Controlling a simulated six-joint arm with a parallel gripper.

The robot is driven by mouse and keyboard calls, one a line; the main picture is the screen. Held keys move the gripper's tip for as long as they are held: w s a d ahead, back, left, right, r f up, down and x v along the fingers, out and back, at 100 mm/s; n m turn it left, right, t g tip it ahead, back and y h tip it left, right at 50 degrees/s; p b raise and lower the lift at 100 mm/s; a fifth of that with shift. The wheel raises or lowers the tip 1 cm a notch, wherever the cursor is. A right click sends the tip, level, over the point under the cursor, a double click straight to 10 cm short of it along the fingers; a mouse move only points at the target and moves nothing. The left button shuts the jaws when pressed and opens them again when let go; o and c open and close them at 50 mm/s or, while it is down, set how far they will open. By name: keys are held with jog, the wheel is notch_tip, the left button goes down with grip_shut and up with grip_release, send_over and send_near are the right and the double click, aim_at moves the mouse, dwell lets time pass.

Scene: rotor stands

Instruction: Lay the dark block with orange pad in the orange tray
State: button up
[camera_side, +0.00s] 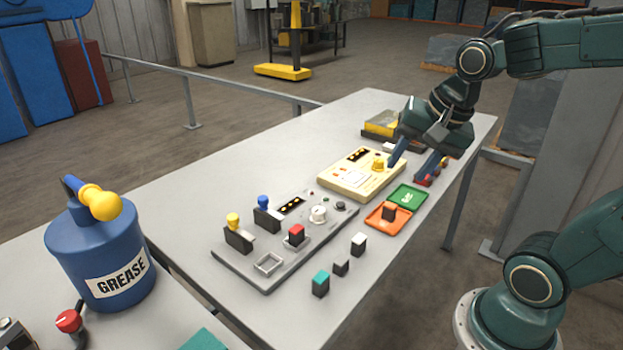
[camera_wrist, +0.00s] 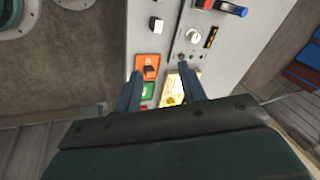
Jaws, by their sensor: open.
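The orange tray (camera_side: 376,222) lies flat near the table's right edge. A small dark block (camera_side: 389,212) with a reddish-orange top stands in it; its exact pad colour is hard to tell at this size. In the wrist view the orange tray (camera_wrist: 141,60) also holds the dark block (camera_wrist: 150,70). My gripper (camera_side: 408,172) is open and nothing shows between its fingers. It is beyond the tray, above the area of the green tray and the cream box. In the wrist view my gripper (camera_wrist: 161,76) points past the trays.
A green tray (camera_side: 408,196) adjoins the orange one. A cream box (camera_side: 356,173) with a yellow knob is beside them. A grey panel (camera_side: 262,277) carries levers and a red-topped block. Teal-topped (camera_side: 320,285), dark (camera_side: 341,268) and white-topped (camera_side: 358,244) blocks stand in front.

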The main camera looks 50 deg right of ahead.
jog(key=s+a+r+n+t, duration=0.1)
jog(key=s+a+n, duration=0.4)
jog(key=n, duration=0.8)
jog(key=shift+s+r+y, duration=0.3)
jog(key=shift+s, duration=0.35)
